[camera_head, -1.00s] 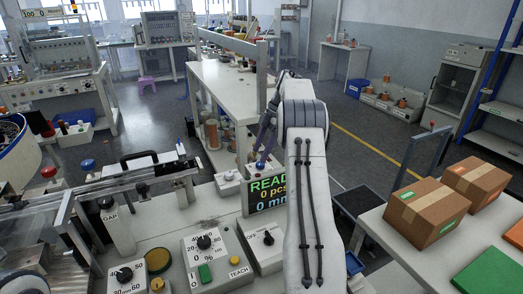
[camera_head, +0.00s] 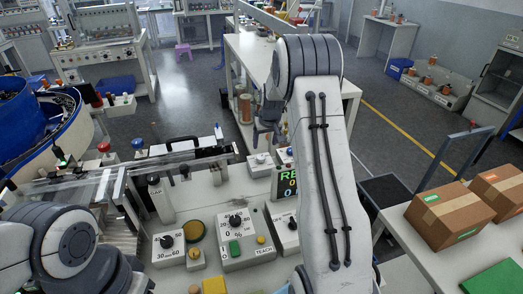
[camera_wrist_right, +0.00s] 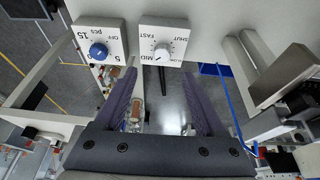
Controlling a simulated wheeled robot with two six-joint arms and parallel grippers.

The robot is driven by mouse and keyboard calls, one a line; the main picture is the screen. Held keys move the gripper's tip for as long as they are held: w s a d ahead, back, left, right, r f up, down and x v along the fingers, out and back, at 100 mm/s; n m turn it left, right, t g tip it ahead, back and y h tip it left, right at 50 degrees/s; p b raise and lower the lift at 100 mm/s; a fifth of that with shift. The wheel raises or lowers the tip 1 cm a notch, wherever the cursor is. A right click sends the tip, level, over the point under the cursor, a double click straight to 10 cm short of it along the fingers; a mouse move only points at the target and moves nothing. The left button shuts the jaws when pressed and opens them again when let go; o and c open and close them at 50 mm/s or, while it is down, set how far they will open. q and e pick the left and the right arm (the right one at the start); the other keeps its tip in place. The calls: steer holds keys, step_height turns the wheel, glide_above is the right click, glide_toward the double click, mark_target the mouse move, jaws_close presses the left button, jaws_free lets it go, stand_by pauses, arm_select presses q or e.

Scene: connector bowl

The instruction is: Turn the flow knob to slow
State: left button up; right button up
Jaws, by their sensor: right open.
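The flow knob (camera_wrist_right: 162,52) is a white knob on a pale box whose legible labels are SHUT, FAST and MID. Its pointer direction is too small to tell. Its box (camera_head: 260,164) is small in the head view, beyond the main control panel. My right gripper (camera_wrist_right: 158,97) has two purple fingers spread apart and empty. In the wrist view, the knob lies beyond the fingertips, roughly centred between them, apart from them. In the head view the right gripper (camera_head: 264,128) hangs above and near the box, partly hidden by my arm. My left gripper is outside the frames.
A blue knob (camera_wrist_right: 98,50) on a box marked OFF, 5 and 15 pcs stands close beside the flow box. A display (camera_head: 287,184), partly hidden by my arm, and a dial panel (camera_head: 240,240) are nearer. Cardboard boxes (camera_head: 447,214) sit on the right table.

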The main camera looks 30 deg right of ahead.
mark_target(261, 157)
steer(key=shift+m, duration=0.3)
steer(key=p+x, duration=0.2)
steer(key=x, duration=0.8)
steer(key=shift+w+a+f, duration=0.1)
steer(key=shift+w+a, duration=0.05)
steer(key=shift+w, duration=0.1)
jaws_close()
